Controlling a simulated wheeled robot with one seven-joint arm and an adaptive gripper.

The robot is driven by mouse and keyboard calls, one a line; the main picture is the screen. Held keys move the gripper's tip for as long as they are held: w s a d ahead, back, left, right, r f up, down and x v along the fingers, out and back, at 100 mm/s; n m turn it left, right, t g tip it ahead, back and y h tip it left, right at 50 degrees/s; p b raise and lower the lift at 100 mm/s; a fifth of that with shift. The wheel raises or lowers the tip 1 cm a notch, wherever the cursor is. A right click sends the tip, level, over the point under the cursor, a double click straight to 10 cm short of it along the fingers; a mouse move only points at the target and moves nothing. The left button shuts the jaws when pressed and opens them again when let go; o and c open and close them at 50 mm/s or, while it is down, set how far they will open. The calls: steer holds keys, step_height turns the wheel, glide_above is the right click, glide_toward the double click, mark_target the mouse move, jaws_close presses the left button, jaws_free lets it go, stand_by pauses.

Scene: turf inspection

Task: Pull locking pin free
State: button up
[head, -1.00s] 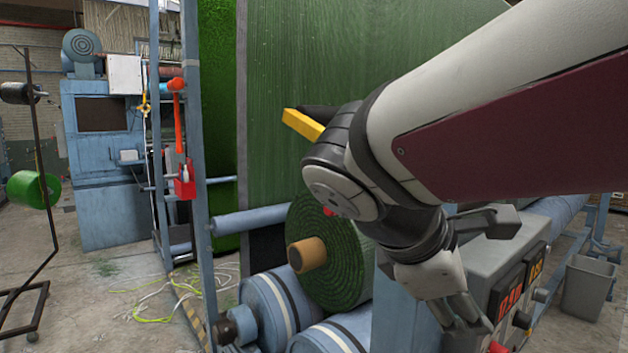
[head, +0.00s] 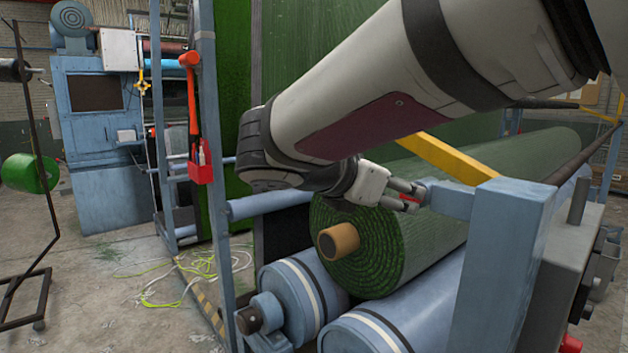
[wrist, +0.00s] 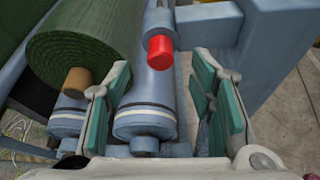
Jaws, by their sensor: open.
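The locking pin appears to be the red-ended cylinder (wrist: 160,52) in the wrist view, sticking out of a blue sleeve (wrist: 159,20) on the blue frame. In the head view its red part (head: 410,200) shows between my gripper's fingers. My gripper (wrist: 162,85) is open, with its green-padded fingers either side of the line to the red end. The red end lies ahead of the fingers, and I see no contact. In the head view my gripper (head: 404,191) points right towards the frame's arm (head: 450,200).
A green turf roll (head: 385,235) with a brown core (head: 338,241) rests on blue rollers (head: 290,300) just below my arm. A blue post (head: 500,260) and a yellow bar (head: 445,157) stand close to my gripper. Loose hoses (head: 185,275) lie on the floor.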

mark_target(406, 196)
steer(key=shift+x, duration=2.75)
jaws_close()
